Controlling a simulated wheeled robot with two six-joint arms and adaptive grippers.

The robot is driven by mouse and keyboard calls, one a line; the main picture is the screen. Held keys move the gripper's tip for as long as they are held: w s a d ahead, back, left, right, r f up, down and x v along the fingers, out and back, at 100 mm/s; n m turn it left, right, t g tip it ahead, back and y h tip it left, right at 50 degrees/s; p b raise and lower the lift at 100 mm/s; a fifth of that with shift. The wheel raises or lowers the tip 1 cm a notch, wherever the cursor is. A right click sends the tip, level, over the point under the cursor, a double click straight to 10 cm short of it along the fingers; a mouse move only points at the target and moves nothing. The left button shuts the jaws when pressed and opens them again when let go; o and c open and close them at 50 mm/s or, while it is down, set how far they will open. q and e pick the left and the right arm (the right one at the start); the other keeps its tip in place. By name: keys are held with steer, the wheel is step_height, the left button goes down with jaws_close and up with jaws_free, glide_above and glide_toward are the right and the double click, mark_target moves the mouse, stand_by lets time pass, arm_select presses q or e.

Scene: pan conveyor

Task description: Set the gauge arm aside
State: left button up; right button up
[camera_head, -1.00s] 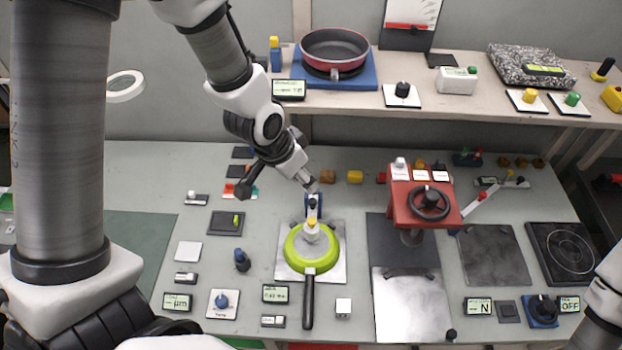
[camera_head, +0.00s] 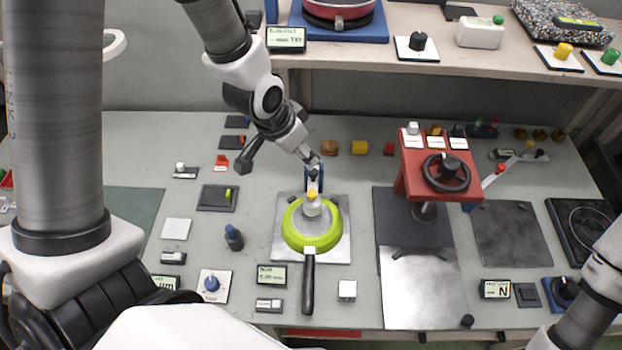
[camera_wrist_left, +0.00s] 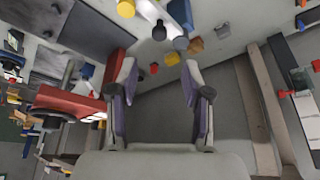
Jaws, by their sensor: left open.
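The gauge arm (camera_head: 313,180) stands on a blue post behind the bright green pan (camera_head: 291,224). Its pale head with a yellow top (camera_head: 312,204) sits over the middle of the pan. In the left wrist view its blue post (camera_wrist_left: 181,12), dark grey knob (camera_wrist_left: 181,43) and yellow top (camera_wrist_left: 126,8) show near the upper edge. My left gripper (camera_head: 312,160) is just above and behind the gauge arm's dark knob. In the left wrist view, my left gripper (camera_wrist_left: 158,76) is open with nothing held. Contact with the knob cannot be told. My right gripper is out of view.
The pan rests on a grey plate (camera_head: 337,255), its black handle pointing forward. A red press with a black handwheel (camera_head: 447,172) stands to the right. Small orange (camera_head: 329,147) and yellow (camera_head: 359,147) blocks lie behind.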

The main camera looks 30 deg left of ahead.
mark_target(312, 172)
arm_select(q)
steer(key=p+x, duration=0.1)
steer(key=x, duration=0.8)
steer(key=shift+s+f, duration=0.1)
steer(key=shift+f, duration=0.05)
steer(key=shift+s, duration=0.2)
steer(key=shift+c, duration=0.7)
jaws_close()
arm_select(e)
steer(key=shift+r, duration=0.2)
